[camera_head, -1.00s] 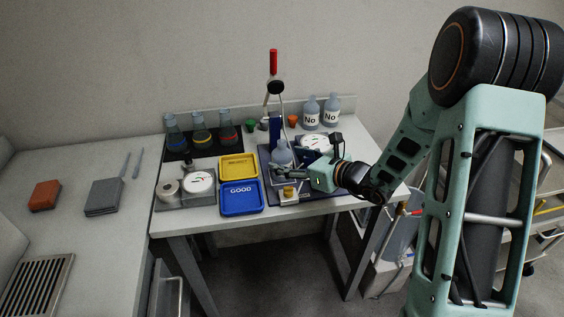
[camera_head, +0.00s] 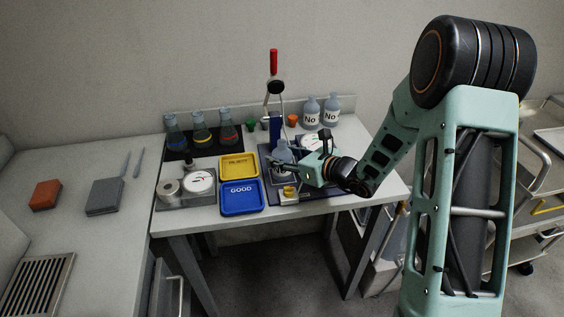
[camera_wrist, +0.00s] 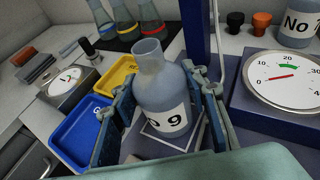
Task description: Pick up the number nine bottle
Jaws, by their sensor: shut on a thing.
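The number nine bottle (camera_wrist: 162,92) is grey-blue with an open neck and a white label on which "9" can be read. It stands upright between the fingers of my gripper (camera_wrist: 160,115) in the wrist view. My gripper is shut on its body, one blue-padded finger on each side. In the head view the bottle (camera_head: 283,153) is at the press stand in the middle of the table, with my gripper (camera_head: 290,164) around it from the right. A white-outlined square lies beneath the bottle; whether its base touches there is hard to tell.
The yellow tray (camera_head: 238,166) and blue GOOD tray (camera_head: 241,198) lie left of the bottle. A dial gauge (camera_wrist: 287,77) stands close on the right. The stand's blue column (camera_wrist: 197,28) rises just behind. Two more labelled bottles (camera_head: 311,113) and several flasks (camera_head: 200,130) stand at the back.

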